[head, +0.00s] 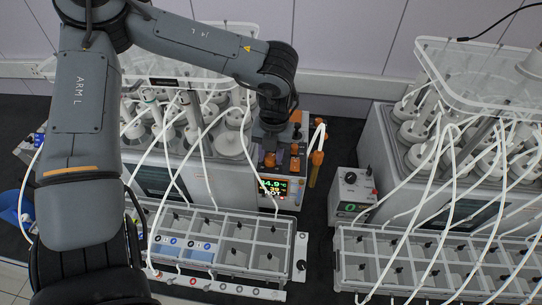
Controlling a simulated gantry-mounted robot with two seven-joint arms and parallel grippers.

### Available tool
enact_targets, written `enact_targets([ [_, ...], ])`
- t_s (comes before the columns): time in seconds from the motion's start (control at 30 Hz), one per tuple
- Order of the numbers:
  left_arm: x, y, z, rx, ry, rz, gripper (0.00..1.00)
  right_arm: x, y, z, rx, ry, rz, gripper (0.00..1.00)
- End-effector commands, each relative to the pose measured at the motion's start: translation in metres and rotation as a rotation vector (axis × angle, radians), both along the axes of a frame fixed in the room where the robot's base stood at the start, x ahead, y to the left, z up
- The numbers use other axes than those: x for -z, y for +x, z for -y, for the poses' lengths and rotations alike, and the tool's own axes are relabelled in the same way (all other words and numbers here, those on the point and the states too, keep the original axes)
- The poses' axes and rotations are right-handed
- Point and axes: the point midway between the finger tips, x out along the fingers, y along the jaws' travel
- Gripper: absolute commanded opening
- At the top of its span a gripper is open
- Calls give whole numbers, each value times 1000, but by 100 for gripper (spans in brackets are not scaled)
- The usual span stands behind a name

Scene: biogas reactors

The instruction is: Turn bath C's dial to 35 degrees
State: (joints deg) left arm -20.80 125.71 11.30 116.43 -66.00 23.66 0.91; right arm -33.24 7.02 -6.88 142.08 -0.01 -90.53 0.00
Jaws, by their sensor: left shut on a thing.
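My left gripper (281,160) points down at the control panel on the right end of the middle water bath (190,185). It is shut on what appears to be the bath's dial, which the gripper hides. The dial's pointer and marks cannot be read. Just below the fingers, the bath's display (272,188) is lit. It shows a green reading of about 34.9 °C, a smaller orange line I cannot read surely, and the word HOT. No letter C can be made out on this bath. My right gripper is out of view.
Several white tubes run from the bath's bottles to a gridded rack (225,240) in front. An orange-capped piece (317,158) stands close right of the gripper. A grey box with a black knob (351,190) and a second bath (400,165) are farther right.

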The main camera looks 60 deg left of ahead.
Motion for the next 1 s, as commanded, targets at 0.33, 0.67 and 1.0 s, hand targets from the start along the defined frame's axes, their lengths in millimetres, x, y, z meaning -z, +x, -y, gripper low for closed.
enact_targets([
  [0.33,1,1,0,-322,0,1,6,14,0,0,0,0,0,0],
  [0.67,0,1,0,-559,0,1,6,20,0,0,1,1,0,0],
  [1.0,-1,1,0,-669,-1,0,6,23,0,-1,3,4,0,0],
])
